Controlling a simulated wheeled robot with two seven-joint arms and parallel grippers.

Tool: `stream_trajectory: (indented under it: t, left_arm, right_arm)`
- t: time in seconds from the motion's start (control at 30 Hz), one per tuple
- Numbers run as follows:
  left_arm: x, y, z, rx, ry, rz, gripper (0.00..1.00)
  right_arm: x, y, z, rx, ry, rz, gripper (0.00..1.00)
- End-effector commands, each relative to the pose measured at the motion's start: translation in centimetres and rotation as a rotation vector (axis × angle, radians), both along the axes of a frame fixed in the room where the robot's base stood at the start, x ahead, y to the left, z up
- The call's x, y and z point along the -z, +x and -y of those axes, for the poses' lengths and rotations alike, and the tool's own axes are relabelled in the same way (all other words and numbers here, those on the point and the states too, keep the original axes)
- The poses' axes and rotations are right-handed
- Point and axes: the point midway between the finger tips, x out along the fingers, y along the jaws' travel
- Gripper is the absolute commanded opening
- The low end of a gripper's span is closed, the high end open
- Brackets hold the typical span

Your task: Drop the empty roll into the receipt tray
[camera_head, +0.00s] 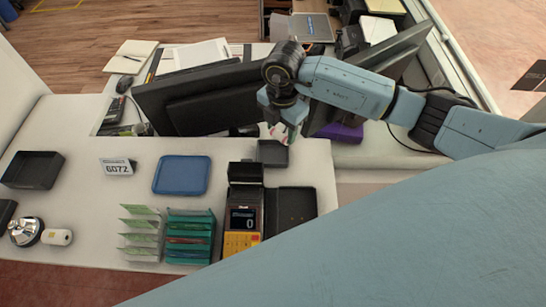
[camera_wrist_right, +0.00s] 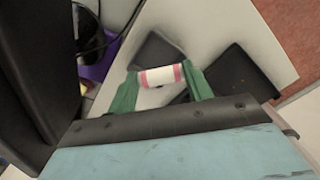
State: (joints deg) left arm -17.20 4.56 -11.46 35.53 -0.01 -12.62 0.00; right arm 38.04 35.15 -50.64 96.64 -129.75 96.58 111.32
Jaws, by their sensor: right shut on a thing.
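My right gripper (camera_head: 283,132) is shut on the empty roll, a small white tube with pink ends; in the right wrist view the roll (camera_wrist_right: 162,76) lies crosswise between the green fingers (camera_wrist_right: 162,80). In the head view the roll is mostly hidden by the gripper. A small dark tray (camera_head: 272,153) sits at the counter's back edge, just below the gripper in the picture; it also shows beyond the roll in the right wrist view (camera_wrist_right: 155,50). I cannot tell for sure that this is the receipt tray. My left gripper is not in view.
A card terminal (camera_head: 242,218) and a flat dark tray (camera_head: 291,207) stand in front of the small tray. A blue tray (camera_head: 181,175), file racks (camera_head: 190,237), a number sign (camera_head: 117,167) and a black tray (camera_head: 32,169) lie left. A monitor (camera_head: 198,98) rises behind.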

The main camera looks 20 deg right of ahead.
Motion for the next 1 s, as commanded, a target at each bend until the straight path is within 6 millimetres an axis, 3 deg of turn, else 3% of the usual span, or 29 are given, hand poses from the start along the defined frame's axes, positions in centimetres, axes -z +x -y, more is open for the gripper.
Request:
stream_trajectory:
  t: [0.07,0.33,0.37,0.53,0.83,1.0]
  left_arm:
    - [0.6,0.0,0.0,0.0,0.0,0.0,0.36]
    - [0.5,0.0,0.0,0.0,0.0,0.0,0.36]
    - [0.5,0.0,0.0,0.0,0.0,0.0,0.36]
    - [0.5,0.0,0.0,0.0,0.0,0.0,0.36]
    - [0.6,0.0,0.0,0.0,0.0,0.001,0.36]
    - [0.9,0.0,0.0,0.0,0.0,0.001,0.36]
  right_arm:
    - [0.7,0.0,0.0,0.0,0.0,0.0,0.3]
    - [0.6,0.0,0.0,0.0,0.0,0.0,0.3]
    - [0.6,0.0,0.0,0.0,0.0,0.0,0.54]
    - [0.6,0.0,0.0,0.0,0.0,0.0,0.76]
    - [0.5,0.0,0.0,0.0,0.0,0.001,0.76]
    - [-1.4,0.1,0.0,-0.001,0.001,0.004,0.76]
